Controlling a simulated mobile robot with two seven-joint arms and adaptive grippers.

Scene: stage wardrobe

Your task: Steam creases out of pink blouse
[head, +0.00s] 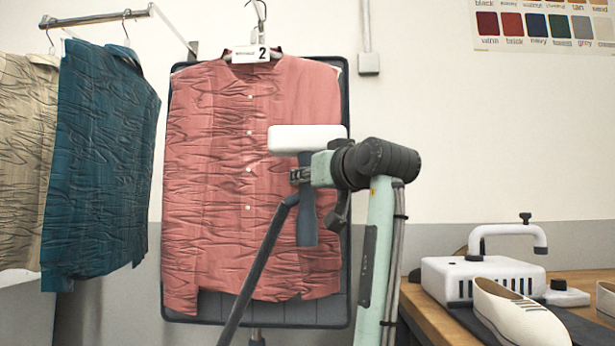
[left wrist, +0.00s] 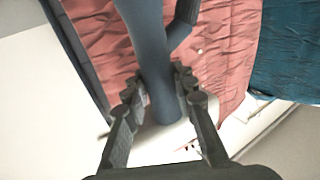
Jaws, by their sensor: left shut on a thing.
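The pink blouse (head: 215,150) hangs on a hanger against a dark padded board. Dark creases cover its left half and run along the lower part; the upper right looks smooth. My left gripper (head: 301,177) is shut on the handle of a steamer (head: 306,225), which has a white head (head: 305,138) and a dark blue-grey handle. The head is in front of the blouse's right side; I cannot tell whether it touches. The left wrist view shows the fingers (left wrist: 163,88) around the handle (left wrist: 148,40), with creased pink cloth behind. My right gripper is not in view.
A creased teal shirt (head: 100,160) and a beige shirt (head: 25,150) hang from a rail (head: 95,18) at left. A dark hose (head: 262,265) runs down from the steamer. A wooden bench (head: 430,318) at right holds a white device (head: 480,275) and pale shoes (head: 515,312).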

